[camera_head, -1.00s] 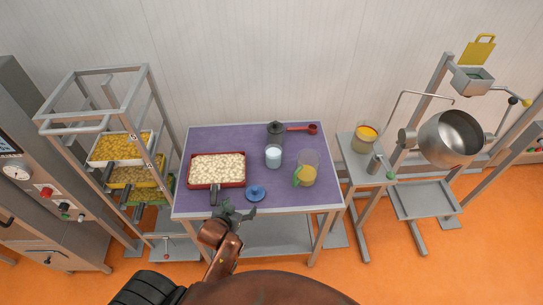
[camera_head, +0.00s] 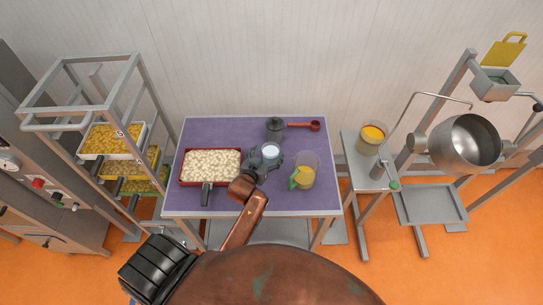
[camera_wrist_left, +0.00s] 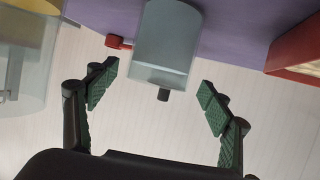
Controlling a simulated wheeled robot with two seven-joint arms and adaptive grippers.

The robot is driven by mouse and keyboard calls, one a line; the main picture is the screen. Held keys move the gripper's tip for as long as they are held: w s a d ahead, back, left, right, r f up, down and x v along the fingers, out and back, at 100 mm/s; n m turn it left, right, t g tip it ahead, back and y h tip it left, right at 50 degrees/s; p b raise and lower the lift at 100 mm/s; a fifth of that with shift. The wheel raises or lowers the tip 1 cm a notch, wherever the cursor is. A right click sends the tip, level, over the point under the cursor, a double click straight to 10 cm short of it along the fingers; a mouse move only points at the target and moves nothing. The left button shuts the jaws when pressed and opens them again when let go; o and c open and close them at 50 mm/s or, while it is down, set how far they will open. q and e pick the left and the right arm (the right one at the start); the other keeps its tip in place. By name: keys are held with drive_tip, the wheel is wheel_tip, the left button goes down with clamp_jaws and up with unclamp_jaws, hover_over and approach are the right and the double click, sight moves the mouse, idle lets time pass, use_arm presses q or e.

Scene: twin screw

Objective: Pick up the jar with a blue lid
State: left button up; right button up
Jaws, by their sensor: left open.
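A clear jar with pale blue-white contents (camera_head: 270,151) stands upright on the purple table, with no lid visible on it. My left gripper (camera_head: 266,164) is open at its near side. The blue lid seen earlier on the table does not show now; my left arm and gripper cover that area. My right gripper is not in view.
A red tray of white pieces (camera_head: 182,170) lies left of the jar. A jug with yellow contents (camera_head: 307,172) and green handle stands close on the right. The table's (camera_head: 225,132) back left is clear.

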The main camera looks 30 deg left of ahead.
sight(274, 146)
use_arm(q)
drive_tip(key=x, duration=0.3)
drive_tip(key=shift+w, duration=0.1)
drive_tip(key=shift+d, duration=0.1)
drive_tip(key=c, duration=1.3)
drive_tip(key=shift+r, duration=0.15)
drive_tip(key=shift+c, duration=0.4)
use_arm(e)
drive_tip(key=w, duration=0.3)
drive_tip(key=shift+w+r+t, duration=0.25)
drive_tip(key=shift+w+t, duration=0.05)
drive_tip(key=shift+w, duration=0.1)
use_arm(q)
drive_tip(key=shift+r, duration=0.1)
